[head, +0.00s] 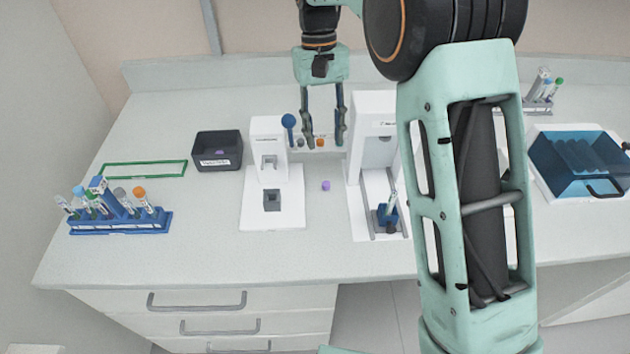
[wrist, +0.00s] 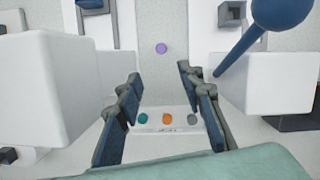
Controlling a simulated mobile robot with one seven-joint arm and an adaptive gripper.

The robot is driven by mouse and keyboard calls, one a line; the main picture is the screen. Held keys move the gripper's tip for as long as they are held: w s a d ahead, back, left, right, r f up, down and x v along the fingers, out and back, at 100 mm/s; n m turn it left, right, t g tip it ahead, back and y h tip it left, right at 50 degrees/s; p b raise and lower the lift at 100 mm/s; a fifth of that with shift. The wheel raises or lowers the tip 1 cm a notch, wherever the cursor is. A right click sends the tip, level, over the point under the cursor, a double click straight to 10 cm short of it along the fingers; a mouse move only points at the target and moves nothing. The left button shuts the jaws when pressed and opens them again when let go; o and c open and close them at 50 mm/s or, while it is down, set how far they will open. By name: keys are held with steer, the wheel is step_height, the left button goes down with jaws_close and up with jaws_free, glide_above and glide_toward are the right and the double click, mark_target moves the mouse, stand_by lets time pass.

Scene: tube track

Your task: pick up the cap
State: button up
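A small purple cap (head: 326,185) lies on the bare bench between two white devices; it also shows near the top middle of the wrist view (wrist: 161,48). A small white holder (wrist: 168,130) carries a teal cap (wrist: 143,118), an orange cap (wrist: 167,118) and a grey cap (wrist: 193,118). My gripper (head: 322,142) points down in front of this holder in the head view, its fingers partly hiding it. In the wrist view my gripper (wrist: 159,76) has its fingers apart with nothing held between them. The height above the bench is hard to tell.
A white device (head: 270,180) with a blue-knobbed lever (head: 289,121) stands left of the purple cap, a taller white device (head: 373,140) right. Farther left are a dark box (head: 217,150) and a blue tube rack (head: 120,224). A blue-lidded box (head: 580,165) stands far right.

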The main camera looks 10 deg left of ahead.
glide_above(326, 183)
steer(key=w, duration=0.2)
steer(key=f, duration=0.5)
steer(key=shift+w+a+f, duration=0.1)
steer(key=shift+a, duration=0.1)
steer(key=x, duration=0.4)
steer(key=shift+s+a, duration=0.2)
steer(key=shift+s, duration=0.15)
steer(key=shift+s+f, duration=0.1)
steer(key=shift+f, duration=0.45)
steer(key=c, duration=0.8)
steer(key=shift+o, duration=0.2)
